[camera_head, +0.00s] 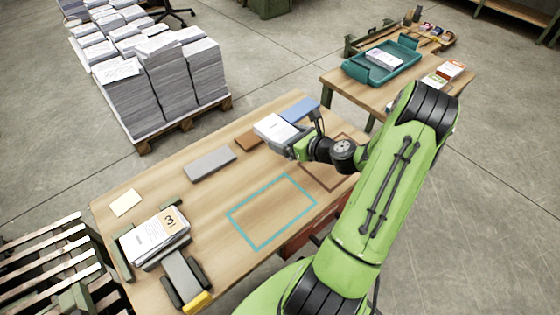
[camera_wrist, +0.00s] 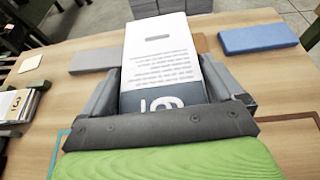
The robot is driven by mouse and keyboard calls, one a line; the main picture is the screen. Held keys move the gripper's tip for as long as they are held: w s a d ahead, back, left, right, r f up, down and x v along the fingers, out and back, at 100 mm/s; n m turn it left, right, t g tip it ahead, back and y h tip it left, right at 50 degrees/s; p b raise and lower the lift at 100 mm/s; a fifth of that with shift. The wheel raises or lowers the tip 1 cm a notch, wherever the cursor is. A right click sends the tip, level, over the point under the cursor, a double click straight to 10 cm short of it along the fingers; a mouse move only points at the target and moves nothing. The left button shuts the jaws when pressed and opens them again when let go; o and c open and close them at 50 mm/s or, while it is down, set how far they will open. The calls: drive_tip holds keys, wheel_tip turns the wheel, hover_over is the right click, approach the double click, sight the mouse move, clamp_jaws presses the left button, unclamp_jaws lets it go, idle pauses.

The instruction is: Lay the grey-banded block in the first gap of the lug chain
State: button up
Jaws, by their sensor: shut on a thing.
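My gripper (camera_head: 297,145) is shut on a white printed paper block (camera_head: 271,128), held over the back of the near table. In the wrist view the block (camera_wrist: 160,50) fills the space between the jaws (camera_wrist: 165,90). It shows lines of text and a dark grey band with a large pale numeral at the gripper end. The jaws cover part of that end. I cannot make out a lug chain with gaps for certain in either view.
Grey (camera_head: 212,164) and blue (camera_head: 300,109) slabs lie behind. A block stack (camera_head: 155,235) stands left. The far table has a teal tray (camera_head: 358,72).

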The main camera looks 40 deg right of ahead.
sight(291, 165)
drive_tip(key=shift+m+h, duration=0.3)
drive_tip(key=f+b, duration=0.1)
drive_tip(key=f, duration=0.2)
drive_tip(key=d+f+b, duration=0.1)
drive_tip(key=f+b, duration=0.1)
drive_tip(key=f, duration=0.2)
drive_tip(key=f+b, duration=0.1)
drive_tip(key=f, duration=0.2)
drive_tip(key=shift+s+d+f+b, duration=0.15)
drive_tip(key=shift+s+f+b, duration=0.05)
drive_tip(key=shift+b, duration=0.2)
drive_tip(key=shift+r, duration=0.15)
drive_tip(key=o, duration=1)
drive_tip(key=shift+f, duration=0.2)
drive_tip(key=shift+c, duration=0.2)
drive_tip(key=shift+r, duration=0.15)
